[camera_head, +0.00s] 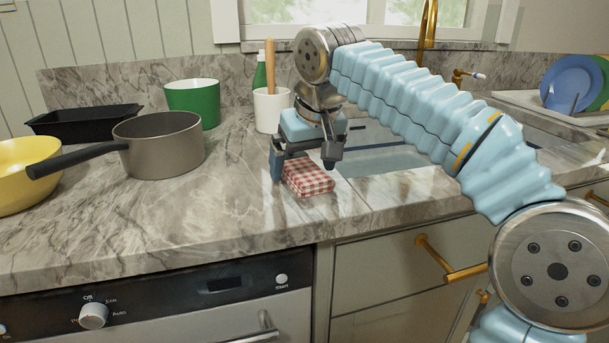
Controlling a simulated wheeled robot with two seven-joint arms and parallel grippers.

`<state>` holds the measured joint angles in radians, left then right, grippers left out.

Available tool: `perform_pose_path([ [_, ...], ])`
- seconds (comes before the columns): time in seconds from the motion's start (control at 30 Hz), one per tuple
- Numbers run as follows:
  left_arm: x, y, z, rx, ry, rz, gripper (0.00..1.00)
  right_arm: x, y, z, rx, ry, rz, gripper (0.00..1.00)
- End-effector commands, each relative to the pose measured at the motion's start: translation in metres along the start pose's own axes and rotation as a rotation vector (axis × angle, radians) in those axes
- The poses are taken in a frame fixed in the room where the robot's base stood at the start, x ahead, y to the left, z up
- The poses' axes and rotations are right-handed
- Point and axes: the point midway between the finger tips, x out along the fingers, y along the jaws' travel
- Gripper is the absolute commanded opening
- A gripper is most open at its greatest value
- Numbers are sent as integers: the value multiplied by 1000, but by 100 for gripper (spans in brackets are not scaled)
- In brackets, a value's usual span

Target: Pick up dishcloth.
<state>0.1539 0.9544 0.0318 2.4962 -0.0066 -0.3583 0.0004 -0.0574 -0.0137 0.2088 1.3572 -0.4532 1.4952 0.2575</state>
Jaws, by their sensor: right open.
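The dishcloth (308,179) is a folded red-and-white checked cloth lying on the marble counter, left of the sink. My right gripper (303,166) is above it and pointing down. Its fingers are apart, one at the cloth's left side and one over its right part. I cannot tell whether the fingers touch the cloth. The back of the cloth is partly hidden by the gripper. My left gripper is not in view.
A grey saucepan (166,150), a yellow pan (22,190), a black tray (84,121) and a green pot (195,104) stand on the left. A white utensil holder (268,110) stands behind the gripper. The sink (385,163) is right of the cloth. The front counter is clear.

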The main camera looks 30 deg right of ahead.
Motion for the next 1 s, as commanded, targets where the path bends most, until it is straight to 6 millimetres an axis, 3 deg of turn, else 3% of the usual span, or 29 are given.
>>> perform_pose_path([
  [0.63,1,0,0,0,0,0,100,6,0,1,0,0,0,99],
  [1.0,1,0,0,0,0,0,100,6,0,1,0,0,0,44],
])
